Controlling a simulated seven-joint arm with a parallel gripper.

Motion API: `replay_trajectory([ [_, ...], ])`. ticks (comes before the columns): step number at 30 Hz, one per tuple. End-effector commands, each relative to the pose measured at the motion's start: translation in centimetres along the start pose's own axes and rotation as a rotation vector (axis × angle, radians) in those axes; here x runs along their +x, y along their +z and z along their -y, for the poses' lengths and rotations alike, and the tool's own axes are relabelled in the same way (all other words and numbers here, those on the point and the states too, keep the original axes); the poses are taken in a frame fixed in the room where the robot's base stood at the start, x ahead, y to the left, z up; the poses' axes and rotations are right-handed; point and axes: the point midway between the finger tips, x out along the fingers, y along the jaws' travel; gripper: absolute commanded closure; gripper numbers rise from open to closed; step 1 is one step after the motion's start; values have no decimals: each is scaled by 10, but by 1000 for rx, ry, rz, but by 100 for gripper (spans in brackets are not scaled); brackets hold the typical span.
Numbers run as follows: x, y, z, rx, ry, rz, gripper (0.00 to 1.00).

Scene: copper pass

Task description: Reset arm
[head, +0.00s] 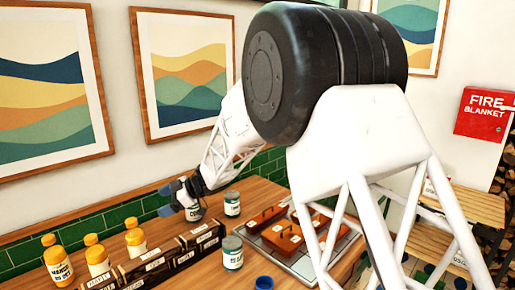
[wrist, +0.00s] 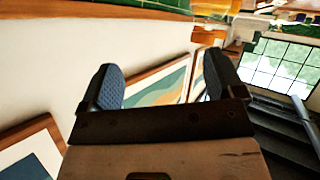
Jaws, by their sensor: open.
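My gripper (head: 172,200) is over the wooden table (head: 262,190) at its back left part, close to the tiled wall. In the wrist view its two dark padded fingers (wrist: 162,82) stand wide apart with nothing between them; framed pictures show beyond. A small labelled jar (head: 193,213) shows right by the gripper in the head view, partly hidden by it; I cannot tell whether they touch. My arm crosses the middle and right of the head view and hides part of the table.
Several orange-capped bottles (head: 97,258) stand at the left. A dark labelled rack (head: 172,250) is beside them. Two more jars (head: 232,203) (head: 232,252) stand near a tray (head: 304,264) of reddish-brown blocks (head: 283,237). A red fire blanket box (head: 485,114) hangs at the right.

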Motion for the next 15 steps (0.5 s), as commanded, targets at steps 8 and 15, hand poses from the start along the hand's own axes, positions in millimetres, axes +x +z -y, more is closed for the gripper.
replay_trajectory([
  [8, -89, -26, -21, 25, 376, 95, 12],
  [15, -175, -37, -18, 95, 674, 208, 12],
])
